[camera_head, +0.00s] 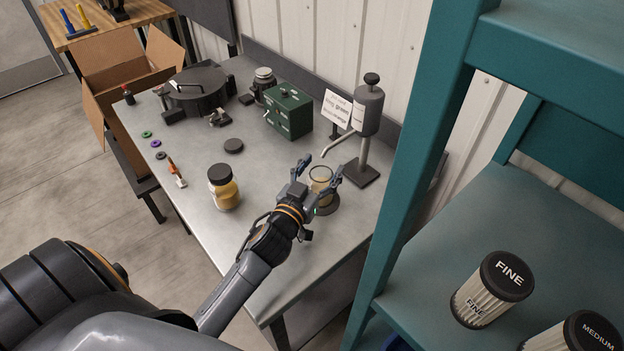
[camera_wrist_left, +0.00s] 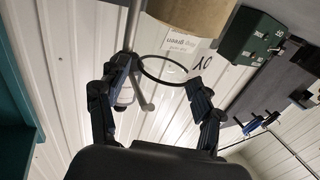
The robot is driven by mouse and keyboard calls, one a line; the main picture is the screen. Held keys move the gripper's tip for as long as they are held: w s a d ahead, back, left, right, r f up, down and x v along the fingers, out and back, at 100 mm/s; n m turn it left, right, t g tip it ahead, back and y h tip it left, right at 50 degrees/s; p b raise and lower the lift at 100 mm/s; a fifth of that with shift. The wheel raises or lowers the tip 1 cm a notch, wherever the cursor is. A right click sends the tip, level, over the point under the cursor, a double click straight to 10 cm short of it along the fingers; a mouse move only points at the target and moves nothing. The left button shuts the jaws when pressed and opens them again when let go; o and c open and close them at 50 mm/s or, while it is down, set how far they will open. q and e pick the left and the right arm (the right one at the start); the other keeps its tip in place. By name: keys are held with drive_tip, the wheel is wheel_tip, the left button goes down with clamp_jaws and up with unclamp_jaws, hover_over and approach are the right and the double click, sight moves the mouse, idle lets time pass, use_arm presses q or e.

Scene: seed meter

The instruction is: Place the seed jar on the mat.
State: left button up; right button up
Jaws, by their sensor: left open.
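The open glass jar of tan seeds (camera_head: 321,175) is upright at the right front of the steel bench. A round dark mat (camera_head: 327,209) shows under it; the jar appears to stand on it, but its base is partly hidden. My left gripper (camera_head: 318,171) is open, with its fingers on either side of the jar's upper part. In the left wrist view, which looks upside down, the jar's rim and seeds (camera_wrist_left: 190,12) show beyond the open fingers of my left gripper (camera_wrist_left: 160,75). My right gripper is not in view.
A dispenser on a stand (camera_head: 367,110) is close behind the jar. A black-lidded jar (camera_head: 223,187), a loose black lid (camera_head: 233,146) and a green box (camera_head: 288,112) are to the left. A teal shelf (camera_head: 480,230) with filter canisters is at the right.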

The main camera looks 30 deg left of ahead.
use_arm(q)
drive_tip(key=s+b, duration=0.2)
drive_tip(key=s, duration=1)
drive_tip(key=shift+d, duration=0.35)
idle(1.2)
drive_tip(key=shift+c, duration=0.2)
